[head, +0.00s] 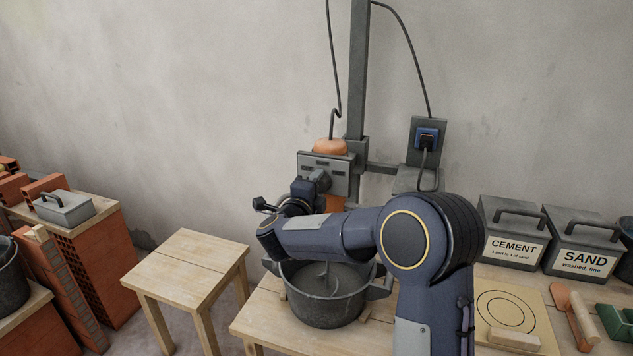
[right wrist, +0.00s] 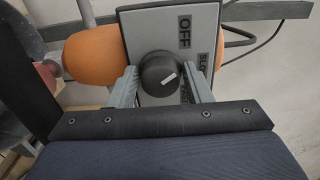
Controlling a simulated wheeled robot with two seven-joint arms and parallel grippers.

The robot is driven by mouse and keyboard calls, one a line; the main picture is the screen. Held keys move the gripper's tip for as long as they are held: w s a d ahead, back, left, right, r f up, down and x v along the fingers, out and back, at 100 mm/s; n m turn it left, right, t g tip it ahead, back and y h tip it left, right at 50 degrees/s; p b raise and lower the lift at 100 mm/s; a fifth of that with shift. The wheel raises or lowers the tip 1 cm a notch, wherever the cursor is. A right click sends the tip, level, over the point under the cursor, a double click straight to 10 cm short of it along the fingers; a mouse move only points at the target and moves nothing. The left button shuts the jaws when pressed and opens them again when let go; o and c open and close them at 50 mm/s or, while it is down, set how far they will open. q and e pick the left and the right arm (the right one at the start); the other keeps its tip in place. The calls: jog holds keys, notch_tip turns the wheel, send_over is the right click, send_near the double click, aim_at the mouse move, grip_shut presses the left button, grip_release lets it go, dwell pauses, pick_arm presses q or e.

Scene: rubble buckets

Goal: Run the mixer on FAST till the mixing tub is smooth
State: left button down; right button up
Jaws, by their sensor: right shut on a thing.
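The mixer (head: 330,146) has an orange motor housing and a grey control panel, and is mounted on a post at the wall. In the right wrist view its black knob (right wrist: 157,72) with a white mark sits on the panel (right wrist: 144,22), with OFF and SLOW labels readable and another label partly hidden. My right gripper (right wrist: 161,77) has a finger on each side of the knob and is shut on it. The white mark points roughly right, toward the SLOW side; its exact setting is unclear. The dark mixing tub (head: 325,309) stands below, a paddle inside; its contents' smoothness is unclear. My left gripper is out of view.
A bare wooden stool (head: 200,257) stands left of the mixer table (head: 262,318). Grey CEMENT (head: 513,228) and SAND (head: 583,240) boxes stand at the right, near a board (head: 533,310) and trowel (head: 562,303).

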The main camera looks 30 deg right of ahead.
jog(key=shift+f+n+p, duration=0.1)
jog(key=shift+n+p, duration=0.9)
jog(key=shift+n, duration=1)
jog(key=o, duration=0.8)
jog(key=v, duration=0.8)
